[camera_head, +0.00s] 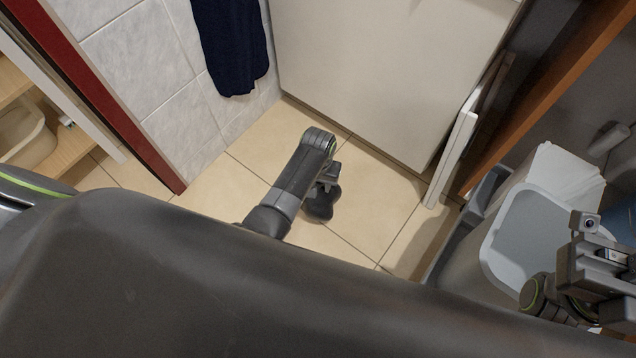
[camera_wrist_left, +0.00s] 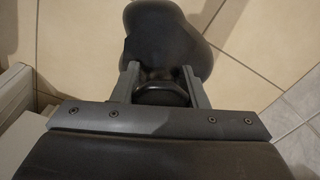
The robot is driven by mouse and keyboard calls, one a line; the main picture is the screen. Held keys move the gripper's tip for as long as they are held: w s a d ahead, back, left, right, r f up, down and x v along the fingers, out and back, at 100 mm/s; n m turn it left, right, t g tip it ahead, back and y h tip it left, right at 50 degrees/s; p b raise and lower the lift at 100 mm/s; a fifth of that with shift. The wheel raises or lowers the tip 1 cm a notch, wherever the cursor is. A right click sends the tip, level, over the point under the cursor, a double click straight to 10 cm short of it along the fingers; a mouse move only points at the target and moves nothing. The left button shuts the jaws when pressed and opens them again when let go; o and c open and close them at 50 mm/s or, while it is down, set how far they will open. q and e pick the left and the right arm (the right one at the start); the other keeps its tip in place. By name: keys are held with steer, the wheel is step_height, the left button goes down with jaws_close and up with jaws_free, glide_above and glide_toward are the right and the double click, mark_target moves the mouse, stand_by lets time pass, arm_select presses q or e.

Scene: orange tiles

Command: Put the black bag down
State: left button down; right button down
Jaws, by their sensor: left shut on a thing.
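The black bag (camera_head: 320,204) hangs or rests low over the tiled floor, just below my left gripper (camera_head: 326,178) in the head view. In the left wrist view the bag (camera_wrist_left: 165,32) is a smooth dark bulge with a narrower neck. The neck is between the two fingers of my left gripper (camera_wrist_left: 160,76), which is shut on it. I cannot tell whether the bag touches the floor. My right gripper (camera_head: 598,268) is at the lower right edge of the head view, over a grey bin; its fingers do not show clearly.
Beige floor tiles (camera_head: 375,195) are clear around the bag. A white cabinet front (camera_head: 385,70) stands behind it. A dark blue cloth (camera_head: 232,45) hangs on the tiled wall. The grey bin (camera_head: 525,235) is at right, and a wooden shelf (camera_head: 20,95) is at left.

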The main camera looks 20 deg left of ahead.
arm_select(q)
steer(key=c, duration=0.9)
jaws_free()
steer(key=shift+o, duration=0.2)
